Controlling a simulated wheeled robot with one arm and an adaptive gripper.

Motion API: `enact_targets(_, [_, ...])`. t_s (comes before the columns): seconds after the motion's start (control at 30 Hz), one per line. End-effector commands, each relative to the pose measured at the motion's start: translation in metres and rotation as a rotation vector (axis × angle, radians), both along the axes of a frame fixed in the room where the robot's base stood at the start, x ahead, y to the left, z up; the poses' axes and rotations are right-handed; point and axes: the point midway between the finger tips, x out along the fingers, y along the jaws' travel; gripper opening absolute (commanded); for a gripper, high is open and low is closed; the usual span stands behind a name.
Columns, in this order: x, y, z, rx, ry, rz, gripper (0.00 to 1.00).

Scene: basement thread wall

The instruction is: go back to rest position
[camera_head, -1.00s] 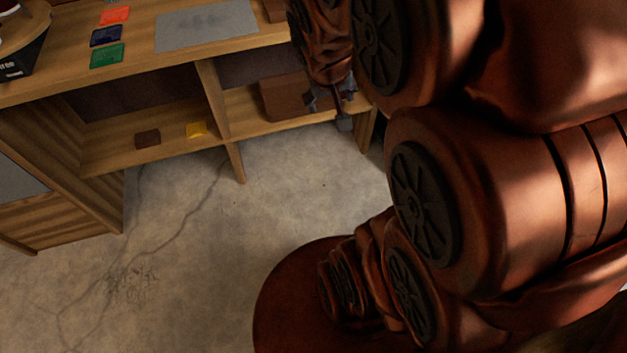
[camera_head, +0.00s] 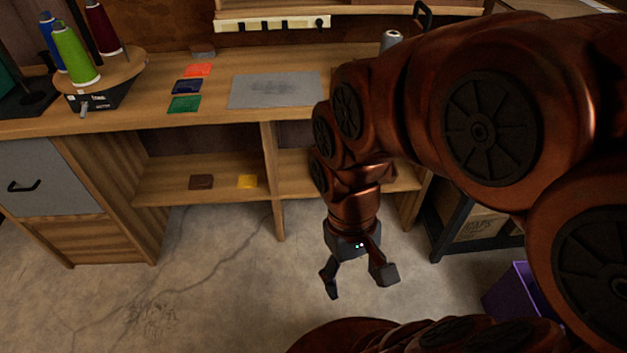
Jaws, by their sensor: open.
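My gripper (camera_head: 358,284) hangs at the end of my copper-coloured arm, pointing down in front of the wooden workbench. Its two dark fingers are spread apart with nothing between them. Bare concrete floor shows below and around the fingertips. My arm's upper links fill the right side of the view and hide part of the bench's right end.
The workbench (camera_head: 140,122) carries a grey mat (camera_head: 277,90), orange, blue and green squares, and a thread stand (camera_head: 98,86) with spools. A purple bin (camera_head: 513,290) stands at right. Floor at left is clear.

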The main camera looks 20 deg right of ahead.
Motion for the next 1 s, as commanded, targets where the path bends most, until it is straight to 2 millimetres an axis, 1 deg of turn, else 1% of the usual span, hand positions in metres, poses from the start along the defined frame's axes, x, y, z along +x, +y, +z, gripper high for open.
enact_targets(0.33, [0.0,0.0,0.0,0.0,-0.001,-0.001,0.71])
enact_targets(0.4, [0.0,0.0,0.017,0.0,-0.004,-0.001,0.71])
enact_targets(0.57, [-0.001,0.0,0.042,-0.001,-0.013,-0.001,0.71])
enact_targets(0.67, [-0.001,0.0,0.061,-0.001,-0.019,-0.002,0.71])
enact_targets(1.0, [-0.004,0.0,0.145,-0.001,-0.045,-0.002,0.71])
